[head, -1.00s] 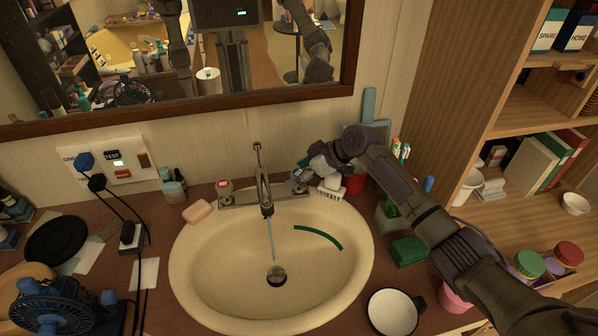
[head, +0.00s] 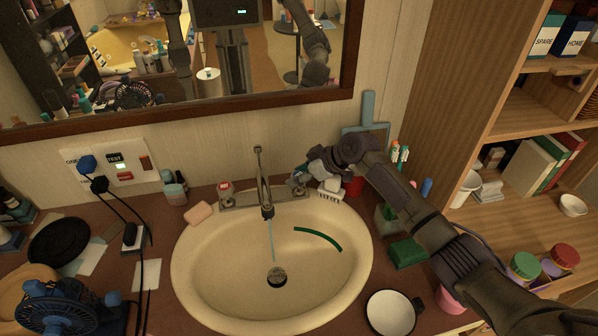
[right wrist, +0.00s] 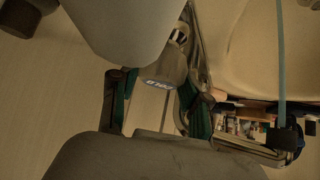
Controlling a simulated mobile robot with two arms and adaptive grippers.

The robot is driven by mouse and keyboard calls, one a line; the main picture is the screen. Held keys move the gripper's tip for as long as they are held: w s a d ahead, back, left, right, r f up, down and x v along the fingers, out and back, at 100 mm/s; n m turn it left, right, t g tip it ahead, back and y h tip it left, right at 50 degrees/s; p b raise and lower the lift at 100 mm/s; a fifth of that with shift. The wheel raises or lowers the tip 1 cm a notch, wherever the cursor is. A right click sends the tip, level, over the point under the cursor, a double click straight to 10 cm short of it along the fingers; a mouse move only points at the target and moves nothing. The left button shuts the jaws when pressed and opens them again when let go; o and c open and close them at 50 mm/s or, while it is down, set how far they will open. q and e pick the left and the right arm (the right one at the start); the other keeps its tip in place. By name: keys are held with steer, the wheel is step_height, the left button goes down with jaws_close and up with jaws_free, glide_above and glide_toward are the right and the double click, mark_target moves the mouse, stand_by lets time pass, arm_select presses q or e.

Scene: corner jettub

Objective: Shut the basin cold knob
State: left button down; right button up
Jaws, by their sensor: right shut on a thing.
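The basin (head: 205,285) is cream and oval, set in a brown counter. Its metal faucet (head: 264,190) stands at the back rim, and a thin blue water stream (head: 271,238) runs from the spout towards the drain (head: 277,277). The other knob (head: 225,188), with a red mark, is left of the spout. My right gripper (head: 301,177) is at the right end of the faucet, shut on the cold knob, which it mostly covers in the head view. In the right wrist view the metal cold knob (right wrist: 162,82), lettered on its face, sits between the fingers. My left gripper is not in view.
A soap bar (head: 199,213) lies left of the faucet. A green box (head: 407,252) and a white mug (head: 390,313) are beneath or beside my right arm. A mirror (head: 200,105) hangs behind.

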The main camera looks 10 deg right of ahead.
steer(key=m+t+h+p, duration=0.1)
steer(key=p, duration=0.2)
steer(key=m+h+p, duration=0.1)
steer(key=m+p, duration=0.1)
steer(key=p, duration=0.1)
steer(key=m+t+h+p, duration=0.1)
steer(key=m+p, duration=0.1)
steer(key=shift+s+a+r+t+p, duration=0.1)
steer(key=shift+a+r+t+p, duration=0.05)
steer(key=shift+r+t+p, duration=0.2)
steer(key=shift+f+m+t+h+p, duration=0.15)
steer(key=shift+m+h+p, duration=0.4)
steer(key=shift+m+p, duration=0.2)
steer(key=shift+f+m+t+h+p, duration=0.1)
steer(key=shift+f+m+h+p, duration=0.05)
steer(key=shift+m+h+p, duration=0.6)
steer(key=o, duration=1.2)
steer(key=shift+c, duration=0.2)
steer(key=v, duration=1.2)
steer(key=shift+d, duration=0.3)
steer(key=shift+f, duration=0.2)
